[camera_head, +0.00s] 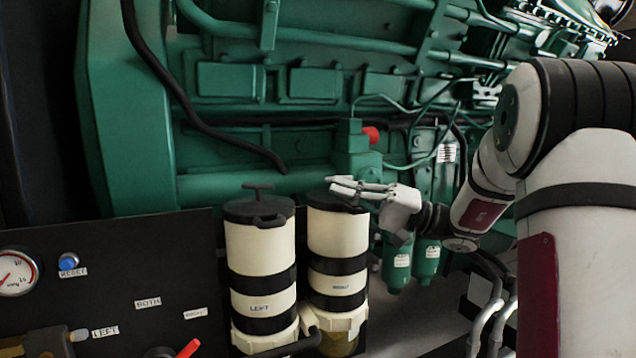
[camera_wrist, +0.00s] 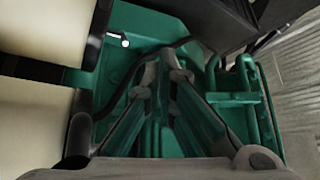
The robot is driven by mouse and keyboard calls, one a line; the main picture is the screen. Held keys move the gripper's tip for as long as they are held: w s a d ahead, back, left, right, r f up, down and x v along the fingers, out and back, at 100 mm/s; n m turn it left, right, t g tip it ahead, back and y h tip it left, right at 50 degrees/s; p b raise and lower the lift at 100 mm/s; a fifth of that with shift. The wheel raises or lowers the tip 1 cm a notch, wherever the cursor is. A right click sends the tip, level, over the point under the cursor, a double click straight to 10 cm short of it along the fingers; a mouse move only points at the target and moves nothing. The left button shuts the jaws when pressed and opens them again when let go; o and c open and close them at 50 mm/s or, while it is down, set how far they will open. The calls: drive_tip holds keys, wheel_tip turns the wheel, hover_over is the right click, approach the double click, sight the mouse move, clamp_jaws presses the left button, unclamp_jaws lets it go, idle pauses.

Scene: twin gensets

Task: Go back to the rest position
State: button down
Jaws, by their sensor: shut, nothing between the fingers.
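My gripper (camera_head: 338,186) is at the middle of the head view, level with the black lid of the right-hand cream canister (camera_head: 338,235). Its fingers point left and lie close together, shut and empty. It overlaps part of that lid; I cannot tell whether it touches. In the wrist view my gripper (camera_wrist: 166,74) shows its two fingers reaching away toward green machinery, with nothing between them. My arm comes in from the right side of the head view.
A cream canister labelled LEFT (camera_head: 260,245), with a black T-handle on its lid, stands left of the other. A black panel (camera_head: 130,260) with a gauge (camera_head: 15,273) and blue button (camera_head: 68,262) is at lower left. The green engine (camera_head: 290,85) fills the back.

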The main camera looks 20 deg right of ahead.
drive_tip(key=s+a+f+n+g+h, duration=0.1)
drive_tip(key=s+a+f+g+h, duration=0.4)
drive_tip(key=s+a, duration=0.5)
drive_tip(key=s+a+f+g+h, duration=0.2)
drive_tip(key=s+a+g, duration=0.4)
drive_tip(key=s+a, duration=0.4)
drive_tip(key=s+d+f+t+h, duration=0.1)
drive_tip(key=s+d+f+h, duration=0.4)
drive_tip(key=s, duration=0.3)
drive_tip(key=s+d+f+h, duration=0.4)
drive_tip(key=s+f+h, duration=0.15)
drive_tip(key=s, duration=0.25)
wheel_tip(320, 180, up, 17)
drive_tip(key=t+p, duration=0.2)
drive_tip(key=p, duration=1.3)
drive_tip(key=shift+w+t+h, duration=0.3)
drive_tip(key=shift+t+h, duration=0.1)
drive_tip(key=shift+h, duration=0.05)
